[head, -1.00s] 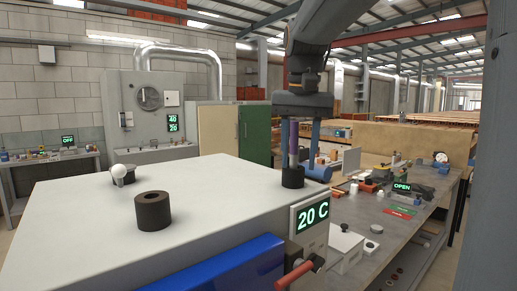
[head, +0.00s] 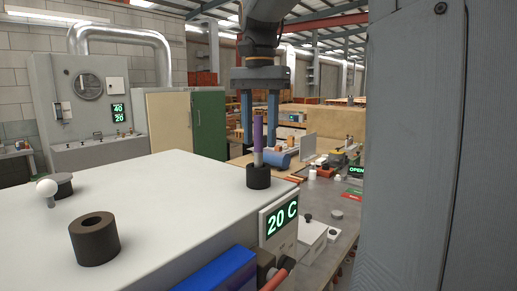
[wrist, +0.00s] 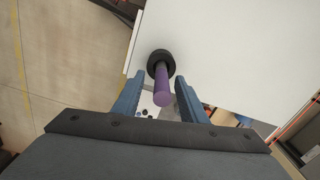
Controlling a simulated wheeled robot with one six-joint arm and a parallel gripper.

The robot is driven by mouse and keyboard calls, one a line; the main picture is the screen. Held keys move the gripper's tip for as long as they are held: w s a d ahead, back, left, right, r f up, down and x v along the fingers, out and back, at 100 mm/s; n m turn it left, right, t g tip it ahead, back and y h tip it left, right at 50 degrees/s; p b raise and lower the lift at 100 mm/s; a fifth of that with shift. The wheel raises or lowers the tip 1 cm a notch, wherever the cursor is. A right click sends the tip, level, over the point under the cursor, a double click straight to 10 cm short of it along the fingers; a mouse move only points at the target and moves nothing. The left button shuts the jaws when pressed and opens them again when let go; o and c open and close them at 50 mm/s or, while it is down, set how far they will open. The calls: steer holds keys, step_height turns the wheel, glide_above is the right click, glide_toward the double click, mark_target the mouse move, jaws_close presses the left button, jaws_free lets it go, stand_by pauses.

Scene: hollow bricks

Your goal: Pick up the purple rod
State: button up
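The purple rod (head: 258,133) stands upright with its grey lower part in a black round holder (head: 259,178) at the right corner of the white top. In the wrist view the rod (wrist: 162,86) rises from the holder (wrist: 160,60) toward the camera. My gripper (head: 259,145) points down from above with its two blue fingers apart, one on each side of the rod. In the wrist view the open fingers (wrist: 158,83) show gaps to the rod on both sides. Nothing is held.
A brown hollow cylinder (head: 94,239) stands on the white top (head: 170,200). A white ball-topped piece (head: 47,190) is at its left edge beside a dark cylinder (head: 62,184). A 20 C display (head: 281,219) is on the front. A cluttered bench lies behind right.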

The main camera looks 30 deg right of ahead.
mark_target(258, 151)
steer(key=shift+a+f+p, duration=0.15)
steer(key=shift+f+p, duration=0.55)
steer(key=shift+f, duration=1.3)
steer(key=shift+c, duration=0.3)
jaws_close()
steer(key=shift+r, duration=0.15)
